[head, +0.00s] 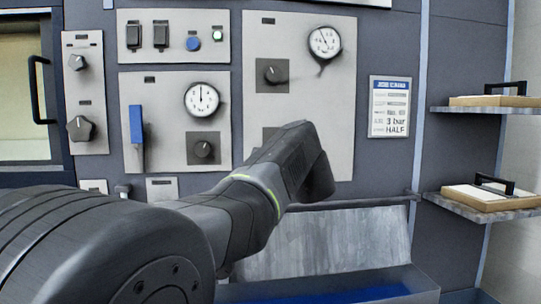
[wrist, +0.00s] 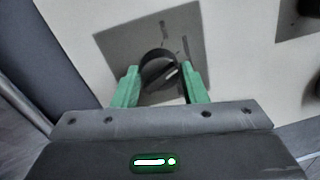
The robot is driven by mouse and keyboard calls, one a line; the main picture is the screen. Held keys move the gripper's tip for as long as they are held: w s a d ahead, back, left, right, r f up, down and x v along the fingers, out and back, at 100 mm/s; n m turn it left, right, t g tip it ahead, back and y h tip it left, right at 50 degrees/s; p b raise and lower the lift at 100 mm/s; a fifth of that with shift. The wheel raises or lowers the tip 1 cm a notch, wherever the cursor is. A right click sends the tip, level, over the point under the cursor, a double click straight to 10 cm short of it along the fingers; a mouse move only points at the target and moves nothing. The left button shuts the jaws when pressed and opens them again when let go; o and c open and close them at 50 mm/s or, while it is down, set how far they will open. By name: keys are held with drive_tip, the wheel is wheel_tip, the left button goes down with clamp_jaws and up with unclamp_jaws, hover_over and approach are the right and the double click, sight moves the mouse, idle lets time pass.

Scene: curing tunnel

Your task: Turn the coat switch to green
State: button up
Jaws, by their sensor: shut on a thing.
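In the wrist view a round black switch knob (wrist: 157,58) with a pale pointer mark sits on a grey square plate (wrist: 125,42) on the light panel. The two green fingers of my gripper (wrist: 161,78) are shut on this knob, one on each side. Its pointer slants toward the right finger. No green mark or readable label shows around it. In the head view my arm covers the gripper and the knob; a grey plate edge (head: 268,132) shows just above the arm on the right panel (head: 333,110).
Above is another knob (head: 272,72) and a gauge (head: 324,42). The left panel has a blue lever (head: 136,123), a gauge (head: 202,100) and a knob (head: 204,149). A rail (head: 350,202) and trough (head: 350,284) lie below.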

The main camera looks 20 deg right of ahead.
drive_tip(key=o, duration=1)
drive_tip(key=shift+c, duration=0.2)
drive_tip(key=v, duration=1.3)
drive_tip(key=shift+s, duration=0.4)
drive_tip(key=shift+w, duration=0.1)
drive_tip(key=f+x, duration=0.1)
drive_tip(key=x, duration=1.2)
drive_tip(key=shift+w+r, duration=0.35)
drive_tip(key=shift+r, duration=0.15)
